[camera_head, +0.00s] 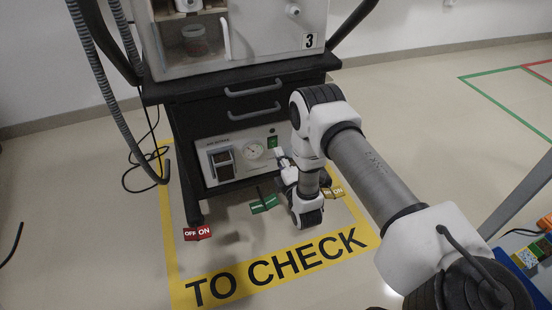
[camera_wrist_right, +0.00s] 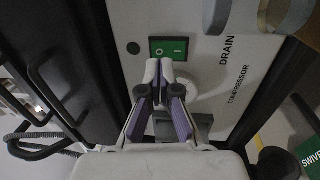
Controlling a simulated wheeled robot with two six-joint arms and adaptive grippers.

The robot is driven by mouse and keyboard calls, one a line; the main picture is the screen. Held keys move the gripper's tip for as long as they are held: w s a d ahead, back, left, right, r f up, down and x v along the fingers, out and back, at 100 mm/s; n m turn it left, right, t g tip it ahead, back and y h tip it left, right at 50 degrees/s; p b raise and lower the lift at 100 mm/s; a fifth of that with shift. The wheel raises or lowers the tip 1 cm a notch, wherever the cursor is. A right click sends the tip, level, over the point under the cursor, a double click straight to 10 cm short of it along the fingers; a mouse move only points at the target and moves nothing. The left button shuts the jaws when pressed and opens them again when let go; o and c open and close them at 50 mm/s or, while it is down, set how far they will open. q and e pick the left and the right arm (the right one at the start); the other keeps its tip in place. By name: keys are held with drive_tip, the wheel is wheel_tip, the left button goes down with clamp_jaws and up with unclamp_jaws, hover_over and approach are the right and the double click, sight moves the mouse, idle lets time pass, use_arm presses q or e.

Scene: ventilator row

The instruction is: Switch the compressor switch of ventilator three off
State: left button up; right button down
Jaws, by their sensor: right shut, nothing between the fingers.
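Ventilator three, marked by a "3" label (camera_head: 310,41), stands on a dark cart with a light air-supply panel (camera_head: 205,151) low on its front. The green compressor switch (camera_head: 272,142) is at the panel's upper right. In the right wrist view the green rocker switch (camera_wrist_right: 168,48) bears O and I marks, beside the word COMPRESSOR; I cannot tell which side is pressed. My right gripper (camera_head: 280,155) is shut and empty, just in front of the panel. In the wrist view its fingertips (camera_wrist_right: 160,68) overlap the switch's lower edge; contact is unclear. My left gripper is out of view.
A round gauge (camera_head: 253,150) sits left of the switch. A ribbed hose (camera_head: 108,90) hangs at left. The yellow-marked floor in front is open.

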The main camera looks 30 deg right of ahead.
sight(273, 141)
drive_tip(key=b+x, duration=0.1)
drive_tip(key=x, duration=0.2)
drive_tip(key=shift+f, duration=0.1)
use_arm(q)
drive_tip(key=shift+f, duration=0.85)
use_arm(e)
drive_tip(key=p, duration=0.1)
drive_tip(key=r+p, duration=0.1)
drive_tip(key=p, duration=0.1)
drive_tip(key=shift+w+r+g, duration=0.2)
drive_tip(key=shift+w+g, duration=0.1)
use_arm(q)
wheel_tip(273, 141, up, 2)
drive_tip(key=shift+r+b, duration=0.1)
drive_tip(key=shift+b, duration=0.25)
use_arm(e)
drive_tip(key=shift+d+f, duration=0.1)
drive_tip(key=shift+f, duration=0.3)
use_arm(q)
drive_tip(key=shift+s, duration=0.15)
